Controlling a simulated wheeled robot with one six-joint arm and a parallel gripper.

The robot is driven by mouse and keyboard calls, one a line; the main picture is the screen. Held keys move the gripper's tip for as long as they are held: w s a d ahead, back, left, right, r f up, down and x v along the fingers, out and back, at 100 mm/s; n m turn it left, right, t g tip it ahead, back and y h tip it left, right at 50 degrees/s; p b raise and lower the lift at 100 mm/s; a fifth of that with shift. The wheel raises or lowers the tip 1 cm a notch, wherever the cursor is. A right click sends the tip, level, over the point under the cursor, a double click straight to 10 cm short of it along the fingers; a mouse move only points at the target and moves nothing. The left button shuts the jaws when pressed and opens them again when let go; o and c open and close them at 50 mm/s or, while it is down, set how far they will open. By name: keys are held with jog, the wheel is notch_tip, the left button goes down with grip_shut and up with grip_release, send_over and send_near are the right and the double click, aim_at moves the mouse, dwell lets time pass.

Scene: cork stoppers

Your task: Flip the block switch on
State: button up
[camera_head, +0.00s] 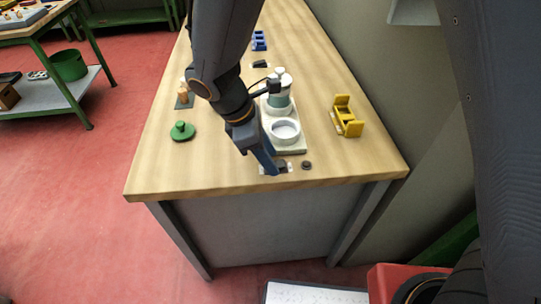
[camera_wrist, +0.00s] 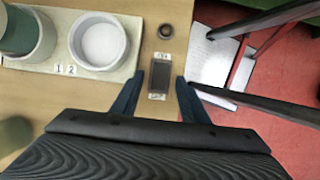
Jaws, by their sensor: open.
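The block switch (camera_wrist: 159,77) is a small dark rocker on a pale plate with printed labels at both ends, lying at the table's edge. In the wrist view it sits between and just beyond my open, empty gripper (camera_wrist: 169,85). In the head view the switch (camera_head: 281,165) is partly hidden by my gripper (camera_head: 268,165), which is low over it. I cannot tell whether the fingers touch it, nor which way the rocker is tipped.
A small dark round knob (camera_head: 306,165) is right beside the switch. A pale base (camera_head: 298,147) holds a white dish (camera_head: 285,130) and a teal-and-white container (camera_head: 279,100). A yellow holder (camera_head: 346,117) stands right, a green knobbed lid (camera_head: 182,131) left. The wooden table's (camera_head: 160,175) front-left corner is clear.

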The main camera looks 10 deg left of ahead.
jog(key=shift+d+f, duration=0.15)
jog(key=shift+f, duration=0.2)
grip_shut()
jog(key=y+p, duration=0.1)
jog(key=d+p, duration=0.1)
jog(key=shift+r+g+y+p, duration=0.25)
jog(key=shift+g+y+p, duration=0.05)
jog(key=shift+y+p, duration=0.1)
jog(key=y+p, duration=0.2)
jog(key=shift+d+f+p, duration=0.1)
jog(key=shift+d+p, duration=0.1)
jog(key=shift+p, duration=0.1)
jog(key=shift+w, duration=0.1)
jog(key=shift+y, duration=0.3)
